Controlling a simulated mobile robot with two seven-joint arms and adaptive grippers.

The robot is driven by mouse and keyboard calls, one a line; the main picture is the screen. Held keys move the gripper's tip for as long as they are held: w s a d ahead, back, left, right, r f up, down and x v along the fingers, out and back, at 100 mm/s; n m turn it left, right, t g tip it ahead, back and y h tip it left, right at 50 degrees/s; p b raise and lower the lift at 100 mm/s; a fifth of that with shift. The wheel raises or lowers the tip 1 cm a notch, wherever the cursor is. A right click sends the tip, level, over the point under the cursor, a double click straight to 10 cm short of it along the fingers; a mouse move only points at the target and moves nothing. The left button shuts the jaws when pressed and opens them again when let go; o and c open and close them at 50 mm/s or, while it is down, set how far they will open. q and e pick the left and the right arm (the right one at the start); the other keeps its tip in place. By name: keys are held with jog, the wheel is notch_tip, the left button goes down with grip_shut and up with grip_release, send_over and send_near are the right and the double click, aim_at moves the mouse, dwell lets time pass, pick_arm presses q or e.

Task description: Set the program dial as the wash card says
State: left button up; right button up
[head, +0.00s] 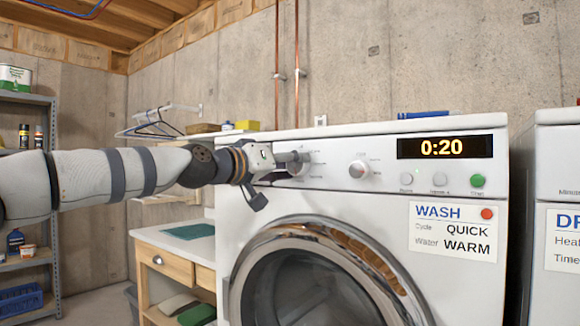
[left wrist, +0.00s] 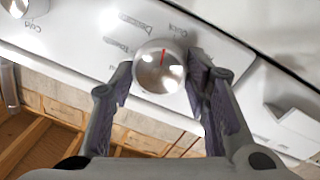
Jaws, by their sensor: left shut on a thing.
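The white washer (head: 350,215) carries a wash card (head: 452,254) reading WASH, Cycle QUICK, Water WARM. My left gripper (head: 290,160) is at the left dial on the washer's panel. In the left wrist view its two fingers (left wrist: 163,88) are shut on the silver program dial (left wrist: 158,78), one on each side. The dial's red mark points up in that view, toward a small label that seems to read Quick. Other labels around it look like Delicate and Towels. In the head view the gripper mostly hides this dial. My right gripper is not in view.
A second dial (head: 359,168) sits to the right, with a display (head: 442,147) reading 0:20 and several buttons, the rightmost green (head: 477,181). A dryer (head: 556,185) stands at the right edge. A wooden table (head: 165,262) and shelf rack are at the left.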

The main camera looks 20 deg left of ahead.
pick_arm(q)
jog(key=shift+m, duration=1.2)
jog(key=o, duration=1.2)
jog(key=shift+c, duration=0.2)
jog(key=v, duration=0.7)
jog(key=shift+s, duration=0.2)
jog(key=shift+a, duration=0.15)
